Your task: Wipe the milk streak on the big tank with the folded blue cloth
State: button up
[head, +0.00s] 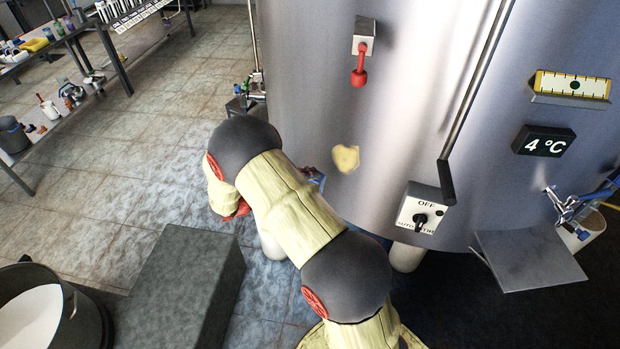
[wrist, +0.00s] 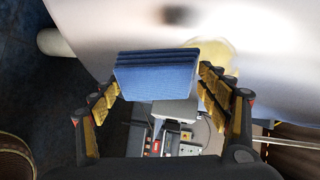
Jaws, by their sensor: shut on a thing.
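The big tank (head: 310,100) is a tall silver cylinder in the head view, and its wall fills the top of the wrist view (wrist: 120,25). The milk streak (head: 345,158) is a small pale yellow patch low on the tank wall. It also shows in the wrist view (wrist: 217,58), partly hidden behind the cloth. The folded blue cloth (wrist: 155,78) sits between the fingers of my gripper (wrist: 160,95), which is shut on it. In the head view only a bit of blue cloth (head: 315,178) shows past my arm, left of and below the streak. I cannot tell whether cloth and tank touch.
A switch box (head: 423,210), a red-handled valve (head: 359,65), a temperature display (head: 543,142) and a small shelf (head: 528,260) are on the tank. A grey block (head: 185,275) and a milk bucket (head: 45,310) stand at the lower left. The tiled floor (head: 150,180) is open at left.

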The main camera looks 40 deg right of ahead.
jog(key=r, duration=0.2)
jog(key=r+h, duration=0.1)
jog(key=shift+d+r+t, duration=0.2)
jog(key=shift+r+t, duration=0.15)
jog(key=shift+t, duration=0.05)
jog(key=shift+r+h, duration=0.15)
jog(key=shift+h, duration=0.35)
jog(key=shift+d+h, duration=0.1)
jog(key=shift+h, duration=0.2)
jog(key=b, duration=0.3)
send_near(337, 157)
jog(key=shift+s+d, duration=1)
jog(key=shift+d, duration=0.35)
jog(key=shift+d+r, duration=0.1)
jog(key=shift+w+d+p, duration=0.2)
jog(key=shift+d+p, duration=0.2)
jog(key=shift+d, duration=0.35)
jog(key=shift+w+d+p, duration=0.2)
jog(key=shift+d+p, duration=0.15)
jog(key=shift+d, duration=0.45)
jog(key=shift+s, duration=0.1)
